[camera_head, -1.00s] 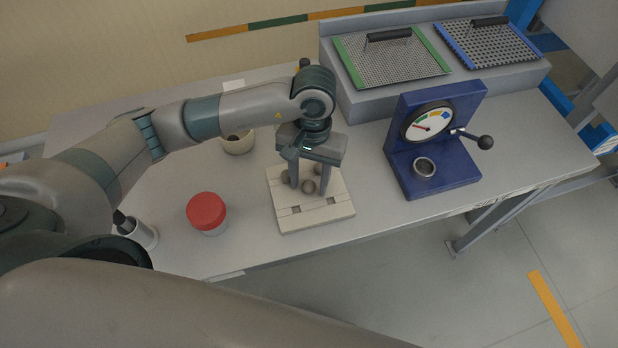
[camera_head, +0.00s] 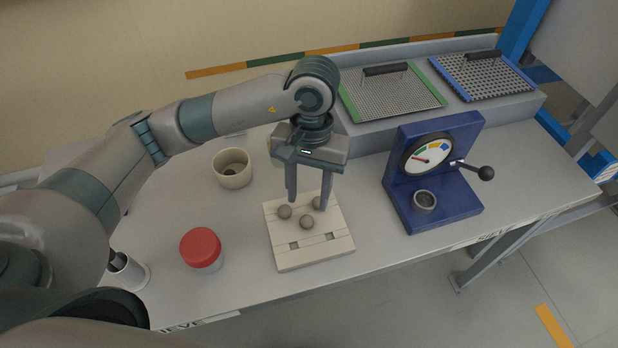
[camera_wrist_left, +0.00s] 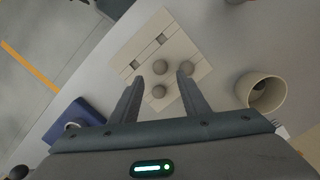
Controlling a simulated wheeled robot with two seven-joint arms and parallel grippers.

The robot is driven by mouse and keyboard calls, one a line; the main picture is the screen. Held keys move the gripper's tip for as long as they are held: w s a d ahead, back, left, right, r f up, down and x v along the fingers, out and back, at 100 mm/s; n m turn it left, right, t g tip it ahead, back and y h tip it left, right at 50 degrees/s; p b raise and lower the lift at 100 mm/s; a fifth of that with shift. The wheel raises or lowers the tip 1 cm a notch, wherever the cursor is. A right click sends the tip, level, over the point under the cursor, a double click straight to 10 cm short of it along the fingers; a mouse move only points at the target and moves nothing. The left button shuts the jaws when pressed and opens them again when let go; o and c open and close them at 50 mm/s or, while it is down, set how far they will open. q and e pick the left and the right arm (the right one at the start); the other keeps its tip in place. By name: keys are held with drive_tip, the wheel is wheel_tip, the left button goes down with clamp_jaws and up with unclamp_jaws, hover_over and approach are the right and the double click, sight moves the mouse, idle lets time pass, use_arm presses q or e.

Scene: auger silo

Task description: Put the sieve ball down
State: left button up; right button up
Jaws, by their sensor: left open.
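I cannot tell which is the sieve ball. My left gripper (camera_head: 308,204) is open, fingers pointing down, above the back part of the board, and holds nothing. It also shows in the left wrist view (camera_wrist_left: 158,85). My right gripper is not in view.
A red-lidded jar (camera_head: 201,248) stands left of the board, and a beige cup (camera_head: 232,170) behind it. A blue gauge stand (camera_head: 432,175) with a lever is at the right. Two sieve trays (camera_head: 392,92) (camera_head: 482,76) lie on the raised back shelf.

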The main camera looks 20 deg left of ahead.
use_arm(q)
drive_tip(key=shift+w+r+b, duration=0.15)
drive_tip(key=shift+r+b, duration=0.15)
drive_tip(key=shift+r, duration=1)
drive_tip(key=shift+w+r+b, duration=0.15)
drive_tip(key=shift+r+b, duration=0.15)
drive_tip(key=shift+r, duration=0.95)
